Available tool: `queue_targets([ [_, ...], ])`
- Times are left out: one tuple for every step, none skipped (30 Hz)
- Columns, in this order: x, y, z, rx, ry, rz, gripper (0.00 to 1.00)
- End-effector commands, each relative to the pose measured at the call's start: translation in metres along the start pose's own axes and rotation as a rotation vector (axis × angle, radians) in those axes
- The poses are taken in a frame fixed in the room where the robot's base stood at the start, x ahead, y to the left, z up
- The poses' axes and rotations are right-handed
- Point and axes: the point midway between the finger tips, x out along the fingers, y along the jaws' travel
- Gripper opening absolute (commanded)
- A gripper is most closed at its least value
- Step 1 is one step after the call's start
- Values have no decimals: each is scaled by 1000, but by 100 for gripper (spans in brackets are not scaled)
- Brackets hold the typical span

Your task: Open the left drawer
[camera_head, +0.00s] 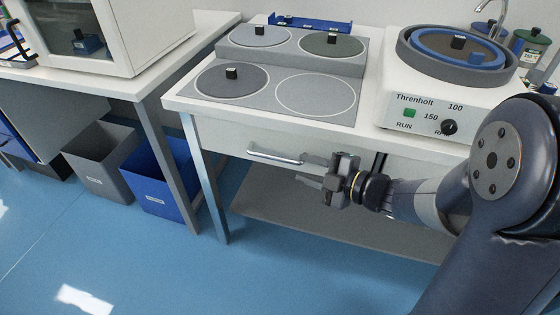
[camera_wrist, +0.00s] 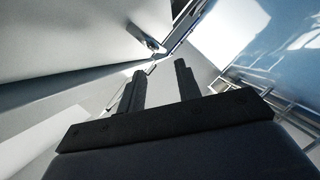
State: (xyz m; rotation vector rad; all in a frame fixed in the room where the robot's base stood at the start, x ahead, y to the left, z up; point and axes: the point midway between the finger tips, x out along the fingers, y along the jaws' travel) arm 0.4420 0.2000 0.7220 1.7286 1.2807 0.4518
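The left drawer (camera_head: 232,136) is a white front under the worktop, and it looks shut. Its silver bar handle (camera_head: 274,157) runs along the front. My gripper (camera_head: 308,172) is just right of the handle's right end and slightly lower in the picture, pointing left. In the wrist view, my gripper (camera_wrist: 160,70) shows two dark fingers apart with nothing between them. A metal handle end (camera_wrist: 150,42) shows just beyond the fingertips there, on the pale drawer front (camera_wrist: 75,35). I cannot tell whether a finger touches the handle.
The worktop holds round plates with dark blocks (camera_head: 232,72) and a white machine (camera_head: 400,110) labelled Threnholt. A table leg (camera_head: 205,180) and a low shelf (camera_head: 310,215) are below. A grey bin (camera_head: 100,165) and a blue bin (camera_head: 160,190) stand left. Blue floor in front is clear.

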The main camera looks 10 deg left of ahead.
Motion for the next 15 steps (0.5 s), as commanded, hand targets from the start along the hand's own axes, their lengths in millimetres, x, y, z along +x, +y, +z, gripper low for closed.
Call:
queue_targets([
  [10, -3, 0, -1, 5, -3, 33],
  [15, -3, 0, -1, 4, -2, 33],
  [23, -3, 0, -2, 4, -3, 33],
  [28, -3, 0, -1, 4, -2, 33],
  [33, -3, 0, -1, 3, -2, 33],
  [40, -3, 0, -1, 3, -2, 33],
  [46, -3, 0, -1, 3, -2, 33],
  [51, -3, 1, -1, 2, -1, 33],
  [57, -2, 0, -2, 3, -1, 33],
  [61, -2, 0, -1, 2, -1, 33],
  [65, -2, 1, 0, 1, -1, 33],
  [70, -2, 1, -1, 1, -1, 33],
  [74, -2, 1, -1, 1, -1, 33],
  [76, -2, 1, -1, 0, -1, 33],
  [79, -1, 1, 0, -1, 0, 33],
])
